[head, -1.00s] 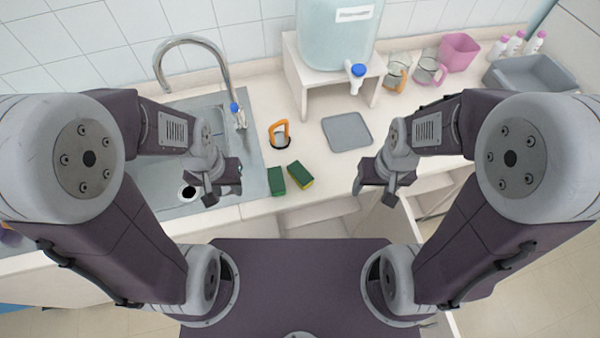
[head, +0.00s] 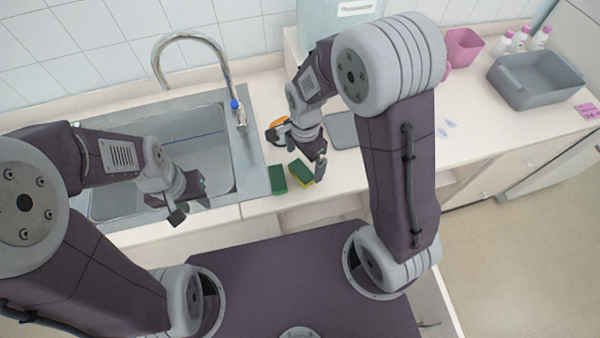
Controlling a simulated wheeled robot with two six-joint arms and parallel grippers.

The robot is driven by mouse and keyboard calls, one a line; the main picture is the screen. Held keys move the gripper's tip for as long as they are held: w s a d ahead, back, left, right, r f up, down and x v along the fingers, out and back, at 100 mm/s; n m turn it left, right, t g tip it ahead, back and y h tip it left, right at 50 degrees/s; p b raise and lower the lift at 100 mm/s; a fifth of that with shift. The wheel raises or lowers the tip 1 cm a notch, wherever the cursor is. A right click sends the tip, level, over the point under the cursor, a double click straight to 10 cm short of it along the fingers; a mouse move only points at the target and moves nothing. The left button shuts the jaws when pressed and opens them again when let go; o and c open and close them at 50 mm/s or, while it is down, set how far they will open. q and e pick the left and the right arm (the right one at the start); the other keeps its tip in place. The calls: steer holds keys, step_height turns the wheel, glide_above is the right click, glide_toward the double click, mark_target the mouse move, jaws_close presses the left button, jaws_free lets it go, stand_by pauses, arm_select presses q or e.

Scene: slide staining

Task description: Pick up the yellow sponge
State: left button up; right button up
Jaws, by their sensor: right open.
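The yellow sponge (head: 301,172), yellow with a dark green top, lies on the counter near its front edge, right of the sink. My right gripper (head: 305,156) is open and points down above it. One finger is at the sponge's right side in the picture, and I cannot tell whether it touches. The gripper partly covers the sponge's far end. A green pad (head: 277,179) lies just left of the sponge. My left gripper (head: 190,206) looks open and empty in front of the sink's front edge.
The sink (head: 240,150) with its tap (head: 190,40) is on the left. An orange-handled object (head: 278,122) and a grey mat (head: 344,131) lie behind my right gripper. A grey bin (head: 540,80) and a pink container (head: 463,46) stand right.

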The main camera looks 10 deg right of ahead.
mark_target(301, 170)
steer(key=shift+f, duration=0.7)
steer(key=shift+w+a+f, duration=0.25)
steer(key=shift+w+f, duration=0.1)
steer(key=shift+f, duration=0.1)
step_height(301, 170, down, 4)
steer(key=shift+s+p, duration=0.15)
steer(key=shift+p, duration=0.2)
steer(key=shift+f, duration=0.4)
steer(key=shift+w+f, duration=0.15)
steer(key=shift+w, duration=0.05)
steer(key=c, duration=1.5)
steer(key=shift+r, duration=0.55)
step_height(301, 170, up, 3)
steer(key=shift+f, duration=0.1)
steer(key=s+d+r, duration=0.3)
steer(key=s+d, duration=0.1)
steer(key=s+d+r+b, duration=0.1)
steer(key=s+d+r, duration=0.3)
steer(key=shift+s+d+r, duration=0.15)
